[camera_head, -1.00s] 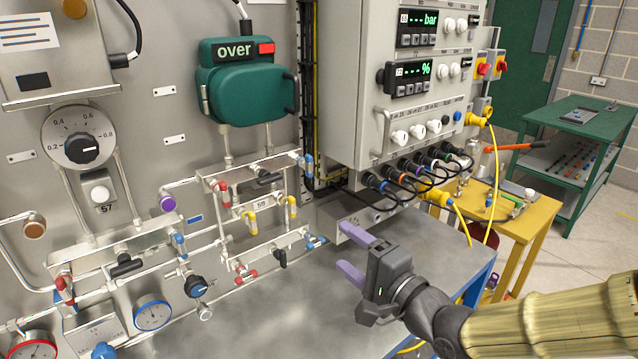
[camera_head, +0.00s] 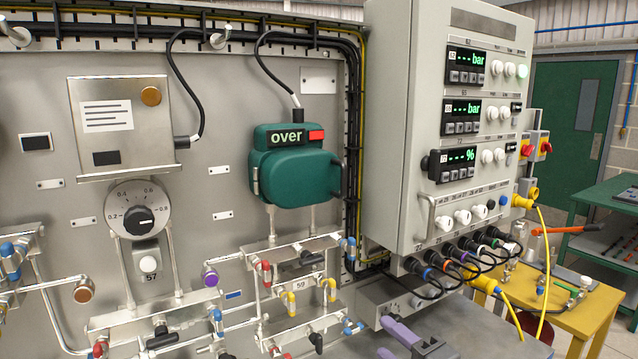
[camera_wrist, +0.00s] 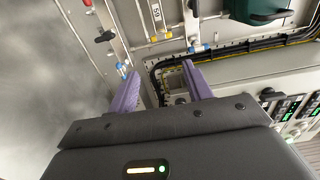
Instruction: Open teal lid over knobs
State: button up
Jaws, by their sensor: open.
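Any knobs behind the lid are hidden. In the wrist view, part of the teal box (camera_wrist: 262,8) shows at the top right. My gripper (camera_head: 391,340) is at the bottom of the head view, below and right of the lid and well apart from it. Its purple fingers are spread with nothing between them, as the wrist view (camera_wrist: 162,85) shows.
Valves and pipes (camera_head: 300,285) stick out below the lid. A grey cabinet (camera_head: 405,130) with displays, white knobs and plugged cables juts out to the right. A dial (camera_head: 138,215) is at the left. A yellow table (camera_head: 575,315) stands at the right.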

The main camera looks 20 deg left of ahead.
jog(key=f+h, duration=0.1)
jog(key=f, duration=0.2)
jog(key=w+d+f+n+g+h, duration=0.1)
jog(key=f, duration=0.2)
jog(key=f+h, duration=0.1)
jog(key=f, duration=0.2)
jog(key=shift+w+d+n+g+h, duration=0.25)
jog(key=shift+d+n+g+h, duration=0.05)
jog(key=shift+d+g+h, duration=0.1)
jog(key=c, duration=0.3)
jog(key=d+f+n+g+h, duration=0.2)
jog(key=d+f+h, duration=0.25)
jog(key=f, duration=0.35)
jog(key=s+d+n+g+h, duration=0.1)
jog(key=s+d, duration=0.2)
jog(key=d, duration=0.1)
jog(key=s+d+f+n+g+h, duration=0.1)
jog(key=s+d+n+g+h, duration=0.1)
jog(key=s+d, duration=0.2)
jog(key=s+d+f+n+g+h, duration=0.1)
jog(key=s+d+g+h, duration=0.1)
jog(key=d, duration=0.3)
jog(key=shift+s+d+n, duration=0.3)
jog(key=shift+s+d, duration=0.05)
jog(key=shift+s, duration=0.3)
jog(key=shift+w+a, duration=0.1)
